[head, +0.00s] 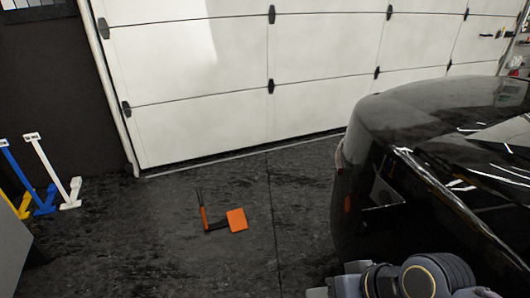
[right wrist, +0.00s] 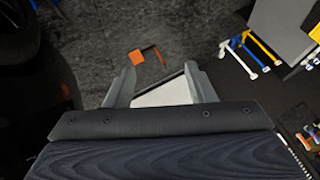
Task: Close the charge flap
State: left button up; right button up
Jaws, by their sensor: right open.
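The black car (head: 440,140) fills the right side of the head view. A small dark quadrilateral with a thin light edge (head: 388,192) shows on its near side; it may be the charge flap, but I cannot tell for sure or judge its angle. My right gripper (head: 335,288) is at the bottom edge, in front of the car's lower side. In the right wrist view my right gripper (right wrist: 161,70) is open, its two grey fingers apart. A pale flat panel (right wrist: 163,93) shows between them; I cannot tell what it is or whether they touch it. My left gripper is out of view.
An orange-and-black tool (head: 236,219) lies on the dark floor. Blue, white and yellow stands (head: 60,190) are at the left, beside a grey box-like edge (head: 12,255). A white garage door (head: 200,80) closes the back.

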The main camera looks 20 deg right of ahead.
aim_at(383, 218)
jog(key=z, duration=1.75)
